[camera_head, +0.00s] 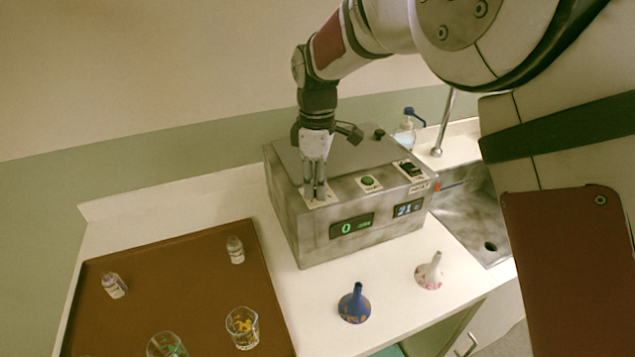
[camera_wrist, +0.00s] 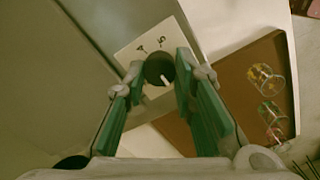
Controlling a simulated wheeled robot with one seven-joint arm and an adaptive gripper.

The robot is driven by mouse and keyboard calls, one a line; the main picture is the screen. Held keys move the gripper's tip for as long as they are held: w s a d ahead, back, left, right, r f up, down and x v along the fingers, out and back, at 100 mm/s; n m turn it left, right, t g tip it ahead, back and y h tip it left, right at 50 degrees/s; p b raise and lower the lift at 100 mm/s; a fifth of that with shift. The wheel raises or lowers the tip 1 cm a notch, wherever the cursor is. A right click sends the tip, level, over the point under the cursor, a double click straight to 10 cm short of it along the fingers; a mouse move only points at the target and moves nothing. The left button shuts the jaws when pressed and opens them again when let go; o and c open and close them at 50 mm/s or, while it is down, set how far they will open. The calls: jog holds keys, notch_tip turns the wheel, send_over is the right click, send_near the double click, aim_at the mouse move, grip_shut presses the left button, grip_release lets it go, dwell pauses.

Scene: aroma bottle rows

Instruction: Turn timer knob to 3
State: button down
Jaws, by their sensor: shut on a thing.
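The timer knob (camera_wrist: 157,67) is dark and round with a white pointer mark, on a pale plate (camera_wrist: 139,46) where a 4 and a 5 show. In the wrist view the pointer mark lies toward the lower right of the knob. My gripper (camera_head: 315,192) reaches down onto the near left corner of the metal machine's top (camera_head: 290,222). In the wrist view its two green-padded fingers (camera_wrist: 160,72) are shut on the knob, one on each side. The other dial numbers are hidden or unreadable. The machine's left display (camera_head: 351,227) reads 0; the right display (camera_head: 408,208) reads 21.
A green button (camera_head: 368,181) and a black switch (camera_head: 408,168) sit right of the knob. A brown tray (camera_head: 190,270) with small bottles and glasses lies left. A sink (camera_head: 470,222) is right.

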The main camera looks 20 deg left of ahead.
jog(key=m, duration=0.3)
jog(key=shift+m, duration=0.4)
jog(key=m, duration=0.3)
jog(key=shift+m, duration=0.3)
jog(key=m+p, duration=0.1)
jog(key=m, duration=0.5)
jog(key=m+p, duration=0.1)
jog(key=m, duration=0.3)
jog(key=shift+d+m, duration=0.1)
jog(key=shift+m, duration=0.3)
jog(key=m+p, duration=0.1)
jog(key=m, duration=0.3)
jog(key=shift+m, duration=0.3)
jog(key=shift+w, duration=0.1)
jog(key=c, duration=1.3)
grip_release()
